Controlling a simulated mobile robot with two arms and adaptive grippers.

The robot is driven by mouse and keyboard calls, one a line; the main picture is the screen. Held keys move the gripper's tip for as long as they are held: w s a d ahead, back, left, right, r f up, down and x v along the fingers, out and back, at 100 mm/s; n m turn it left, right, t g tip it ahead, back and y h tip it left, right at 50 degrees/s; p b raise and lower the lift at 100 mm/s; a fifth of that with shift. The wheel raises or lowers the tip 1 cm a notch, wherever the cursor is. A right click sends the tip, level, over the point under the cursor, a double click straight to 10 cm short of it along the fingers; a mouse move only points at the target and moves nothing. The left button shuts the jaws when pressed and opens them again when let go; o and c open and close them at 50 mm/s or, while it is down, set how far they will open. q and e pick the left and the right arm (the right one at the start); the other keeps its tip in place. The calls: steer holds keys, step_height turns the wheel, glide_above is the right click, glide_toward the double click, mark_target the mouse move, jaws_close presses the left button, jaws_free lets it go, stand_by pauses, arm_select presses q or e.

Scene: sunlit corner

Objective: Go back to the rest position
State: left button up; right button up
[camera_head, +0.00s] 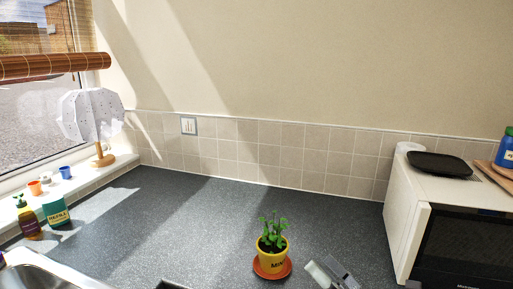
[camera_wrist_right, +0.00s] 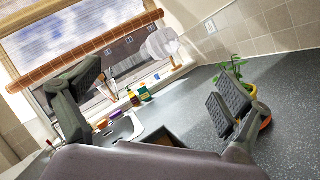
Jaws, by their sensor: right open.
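My right gripper (camera_head: 332,272) shows at the bottom edge of the head view, just right of the potted plant and over the worktop. In the right wrist view its two fingers stand wide apart, with nothing between the pads (camera_wrist_right: 155,92). The potted plant, in a yellow pot (camera_head: 271,257) on an orange saucer, stands upright on the dark worktop. In the wrist view the plant (camera_wrist_right: 236,66) is partly hidden behind the right finger; I cannot tell the exact gap. My left gripper is not in view.
A white microwave (camera_head: 406,222) with a black tray (camera_head: 438,164) on top stands at the right. A sink (camera_head: 40,272), soap bottle (camera_head: 29,218) and green refill pack (camera_head: 55,209) are at the left. A white lamp (camera_head: 92,115) stands on the sill. The middle worktop (camera_head: 190,225) is clear.

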steer(key=w+d+f+m+t+h, duration=0.1)
steer(key=d+f+m+t+h, duration=0.15)
steer(key=d+m+h, duration=0.4)
steer(key=w+d+f+m+t+h, duration=0.1)
steer(key=d+m+t+h, duration=0.25)
steer(key=m+h, duration=0.6)
steer(key=s+d+f+m+g+h, duration=0.2)
steer(key=d+f+m+g, duration=0.35)
steer(key=f+m, duration=0.4)
steer(key=s+a+f+m+g, duration=0.1)
steer(key=s+f+m+g, duration=0.5)
steer(key=s+f+g, duration=0.45)
steer(key=s+a+f+m+g+y, duration=0.1)
steer(key=s+a+f+y, duration=0.15)
steer(key=s+f, duration=0.2)
steer(key=s+a+f+m+g+y, duration=0.1)
steer(key=s+a+f+g, duration=0.1)
steer(key=s+a+f, duration=0.3)
step_height(320, 180, down, 23)
steer(key=s+d, duration=0.2)
steer(key=s+d+f+g, duration=0.2)
steer(key=s+d+f, duration=0.1)
steer(key=s+f, duration=1.3)
steer(key=shift+s+f, duration=0.4)
steer(key=shift+f, duration=0.5)
steer(key=shift+c, duration=0.2)
